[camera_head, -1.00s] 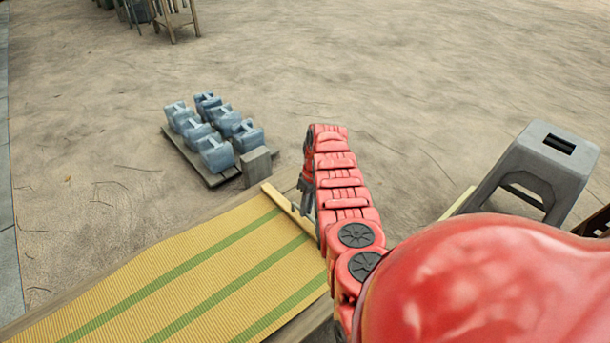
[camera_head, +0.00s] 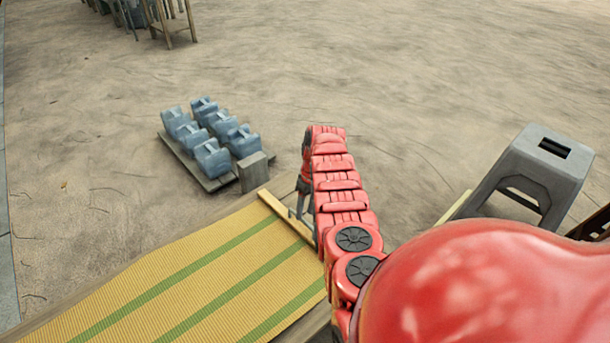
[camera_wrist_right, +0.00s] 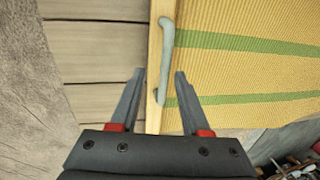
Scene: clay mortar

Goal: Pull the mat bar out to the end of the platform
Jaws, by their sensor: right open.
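The yellow mat (camera_head: 200,280) with green stripes lies on the wooden platform. Its pale wooden bar (camera_head: 285,217) runs along the mat's far edge. In the right wrist view the bar (camera_wrist_right: 154,60) carries a grey-green handle (camera_wrist_right: 165,55), and the mat (camera_wrist_right: 240,75) spreads to its right. My right gripper (camera_head: 299,208) is at the bar in the head view, partly hidden by my red arm. In the wrist view its open fingers (camera_wrist_right: 160,80) stand on either side of the bar and the handle's lower end. Contact cannot be told. My left gripper is not in view.
Several blue-grey jugs (camera_head: 212,135) stand on a low pallet beyond the bar, with a grey block (camera_head: 252,171) at its corner. A grey stool (camera_head: 538,165) stands at right. Bare planks (camera_wrist_right: 100,55) lie left of the bar in the wrist view.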

